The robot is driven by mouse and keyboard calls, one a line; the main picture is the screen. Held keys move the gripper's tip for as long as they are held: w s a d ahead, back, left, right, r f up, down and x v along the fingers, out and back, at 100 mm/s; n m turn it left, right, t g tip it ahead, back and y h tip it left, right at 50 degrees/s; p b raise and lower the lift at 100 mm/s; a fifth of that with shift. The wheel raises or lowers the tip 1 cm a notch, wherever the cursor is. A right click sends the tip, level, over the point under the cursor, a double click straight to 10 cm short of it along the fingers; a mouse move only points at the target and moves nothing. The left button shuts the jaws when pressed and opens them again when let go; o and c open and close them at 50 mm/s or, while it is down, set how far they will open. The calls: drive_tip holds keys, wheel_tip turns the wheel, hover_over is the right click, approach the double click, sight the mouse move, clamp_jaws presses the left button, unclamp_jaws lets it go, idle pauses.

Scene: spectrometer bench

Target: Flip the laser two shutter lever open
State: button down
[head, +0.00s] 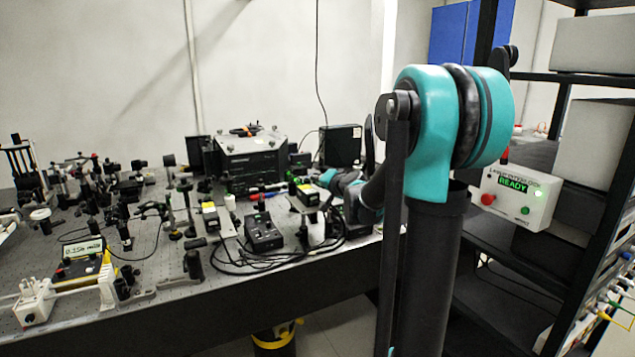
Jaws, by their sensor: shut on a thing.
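My gripper (297,181) is small and dark at the end of my teal and black arm, over the right part of the optical bench. A similar yellow-labelled module (211,217) stands to the left, apart from the gripper. No readable label tells the two modules apart.
A black control box (263,232) with looped cables sits in front of the gripper. A large dark instrument (252,160) stands behind. Optic mounts crowd the bench (160,245) to the left. An interlock box (515,197) at right shows READY with a green light. A power meter (80,260) stands front left.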

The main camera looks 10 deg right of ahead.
drive_tip(key=shift+w+d+f+m+y, duration=0.1)
drive_tip(key=shift+d+f+m+y, duration=0.1)
drive_tip(key=shift+m, duration=0.25)
drive_tip(key=shift+d+f+m+y, duration=0.1)
drive_tip(key=shift+f+m+y, duration=0.1)
drive_tip(key=shift+m, duration=0.25)
drive_tip(key=c, duration=1.5)
unclamp_jaws()
drive_tip(key=shift+c, duration=0.2)
drive_tip(key=v, duration=1.2)
drive_tip(key=shift+r, duration=0.15)
